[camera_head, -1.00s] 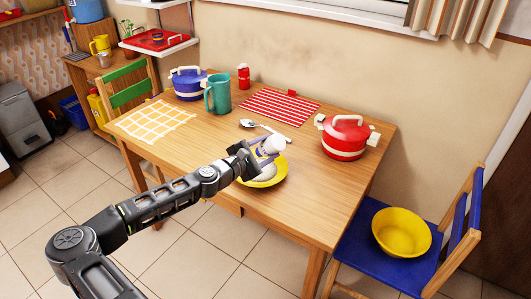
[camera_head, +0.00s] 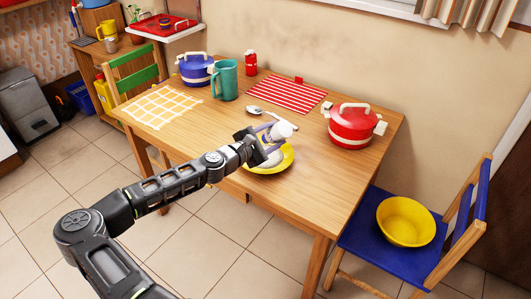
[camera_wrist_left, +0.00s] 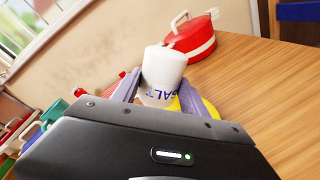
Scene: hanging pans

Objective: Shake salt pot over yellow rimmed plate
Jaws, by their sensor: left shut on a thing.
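My left gripper (camera_head: 266,141) is shut on the salt pot (camera_head: 281,131), a white pot with blue "SALT" lettering that also shows in the left wrist view (camera_wrist_left: 164,66). In the head view the pot is tilted, its white end toward the upper right, above the yellow rimmed plate (camera_head: 286,163). The gripper and pot hide part of the plate. In the wrist view a piece of the plate's yellow rim (camera_wrist_left: 210,108) shows behind the right finger. My right gripper is not in view.
On the wooden table (camera_head: 300,200) stand a red pot (camera_head: 352,127), a blue pot (camera_head: 194,71), a teal jug (camera_head: 227,80) and a red shaker (camera_head: 251,64). A spoon (camera_head: 270,116) lies behind the plate. A yellow bowl (camera_head: 406,222) sits on a blue chair. The table's front right is clear.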

